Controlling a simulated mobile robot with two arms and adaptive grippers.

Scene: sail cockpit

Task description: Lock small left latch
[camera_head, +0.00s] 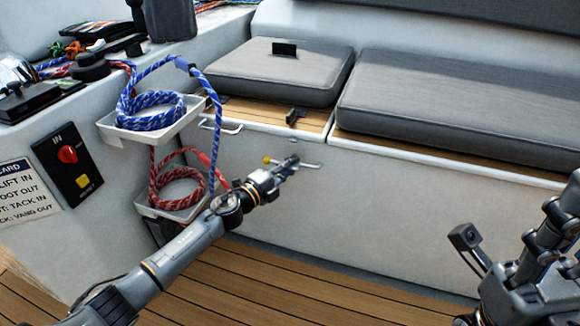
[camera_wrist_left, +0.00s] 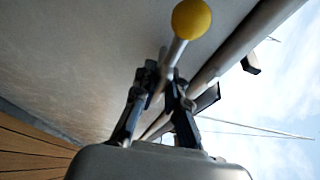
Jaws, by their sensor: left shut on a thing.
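The small left latch is a thin metal rod with a yellow ball end (camera_head: 266,159) on the front wall of the left seat box. In the left wrist view its yellow ball (camera_wrist_left: 191,18) stands out just beyond my fingers. My left gripper (camera_head: 288,164) is at the latch, and in the wrist view its two fingers (camera_wrist_left: 168,88) are closed around the rod below the ball. The rest of the rod is partly hidden by the fingers. My right gripper (camera_head: 548,242) is cut off by the right edge; its fingertips are not clear.
A grey cushion (camera_head: 284,75) lies on the left seat, with a longer cushion (camera_head: 470,100) beside it. White trays with blue rope (camera_head: 150,112) and red rope (camera_head: 178,190) hang left of the latch. Wooden floor (camera_head: 260,290) lies below.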

